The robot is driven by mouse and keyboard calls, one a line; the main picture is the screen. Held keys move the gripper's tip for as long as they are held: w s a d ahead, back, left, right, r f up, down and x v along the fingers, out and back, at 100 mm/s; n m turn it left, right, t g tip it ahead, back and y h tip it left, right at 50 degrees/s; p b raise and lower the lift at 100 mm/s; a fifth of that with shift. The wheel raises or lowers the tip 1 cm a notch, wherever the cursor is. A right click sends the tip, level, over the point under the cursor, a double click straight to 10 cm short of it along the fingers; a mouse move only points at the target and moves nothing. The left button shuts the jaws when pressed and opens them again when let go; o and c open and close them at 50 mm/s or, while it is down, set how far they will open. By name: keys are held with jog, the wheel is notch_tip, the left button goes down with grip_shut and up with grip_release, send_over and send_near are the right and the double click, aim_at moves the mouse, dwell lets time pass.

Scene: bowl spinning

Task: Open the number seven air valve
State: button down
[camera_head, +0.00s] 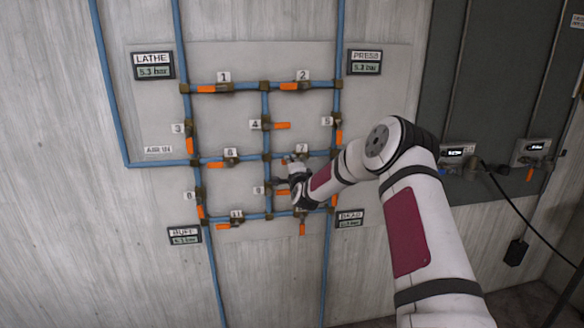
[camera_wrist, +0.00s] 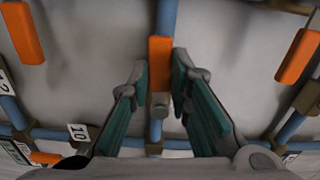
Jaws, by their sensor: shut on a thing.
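The number seven label (camera_head: 302,148) shows on the wall panel in the head view, just above my gripper (camera_head: 286,170). My gripper and wrist hide most of the valve below that label. In the wrist view my gripper (camera_wrist: 160,70) has its teal-padded fingers on either side of an orange valve handle (camera_wrist: 160,52) and is shut on it. That handle lies along the blue pipe (camera_wrist: 166,16), in line with it. From its place under the label it looks like the number seven handle.
Other orange valve handles are close by, at the left (camera_wrist: 22,32) and right (camera_wrist: 298,56) in the wrist view. Blue pipes (camera_head: 265,108) and numbered valves cover the panel. Pressure displays such as LATHE (camera_head: 153,65) and PRESS (camera_head: 365,62) sit around it. Grey cabinets (camera_head: 482,100) stand at the right.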

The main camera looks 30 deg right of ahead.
jog(key=shift+r+m, duration=0.2)
jog(key=shift+m, duration=0.2)
dwell(0.3)
jog(key=c, duration=1.5)
grip_release()
jog(key=v, duration=1.2)
jog(key=shift+r, duration=0.1)
